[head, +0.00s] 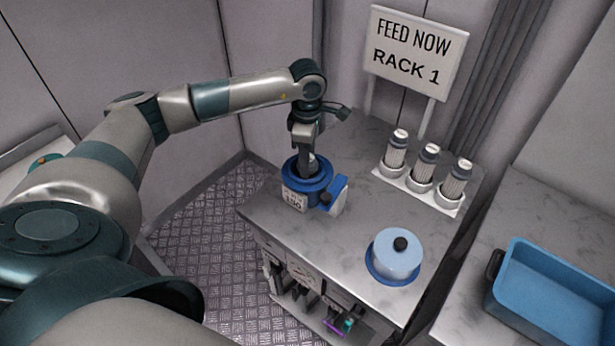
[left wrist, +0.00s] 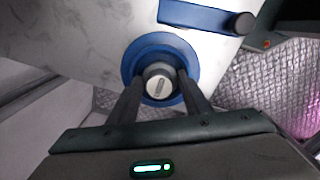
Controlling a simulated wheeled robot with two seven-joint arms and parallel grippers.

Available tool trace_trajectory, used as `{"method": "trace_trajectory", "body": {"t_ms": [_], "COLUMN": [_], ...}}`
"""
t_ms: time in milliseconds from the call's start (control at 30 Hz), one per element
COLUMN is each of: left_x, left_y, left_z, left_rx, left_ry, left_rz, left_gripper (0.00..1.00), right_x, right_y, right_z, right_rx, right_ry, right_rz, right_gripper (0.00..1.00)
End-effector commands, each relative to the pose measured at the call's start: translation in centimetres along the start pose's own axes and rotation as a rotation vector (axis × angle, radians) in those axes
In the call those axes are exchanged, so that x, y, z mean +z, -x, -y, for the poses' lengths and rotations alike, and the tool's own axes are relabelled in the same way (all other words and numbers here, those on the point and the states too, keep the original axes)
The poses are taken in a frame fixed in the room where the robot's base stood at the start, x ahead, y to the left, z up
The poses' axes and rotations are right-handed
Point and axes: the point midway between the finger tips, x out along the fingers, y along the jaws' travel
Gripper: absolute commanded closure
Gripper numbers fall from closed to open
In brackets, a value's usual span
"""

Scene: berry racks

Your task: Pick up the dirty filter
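The filter (left wrist: 158,84) stands in the round blue housing (left wrist: 129,68), and only its grey round top with a slot shows clearly in the left wrist view. In the head view the blue housing (head: 290,185) sits at the left end of the rack's counter, with the filter mostly hidden under my gripper. My left gripper (head: 309,160) points down into the housing. Its two fingers (left wrist: 160,82) stand on either side of the filter's top, very close to it. I cannot tell whether they press on it. My right gripper is not in view.
A light blue lid (head: 397,262) with a black knob stands on the counter (head: 335,240). A "RACK 1" sign (head: 415,52) rises behind. A blue bin (head: 555,300) is on the right counter.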

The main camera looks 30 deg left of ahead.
Motion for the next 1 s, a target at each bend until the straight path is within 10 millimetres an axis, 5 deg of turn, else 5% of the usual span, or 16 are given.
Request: {"method": "trace_trajectory", "body": {"t_ms": [467, 1000], "left_x": [0.0, 0.1], "left_y": [1.6, 12.3], "left_z": [-0.1, -0.4], "left_rx": [0.003, 0.006], "left_ry": [0.000, 0.000], "left_rz": [0.002, 0.003], "left_gripper": [0.93, 0.93], "right_x": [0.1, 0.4], "right_y": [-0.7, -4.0], "right_z": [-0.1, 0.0], "right_rx": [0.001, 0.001], "right_ry": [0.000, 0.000], "right_rz": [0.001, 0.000], "right_gripper": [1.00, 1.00]}}
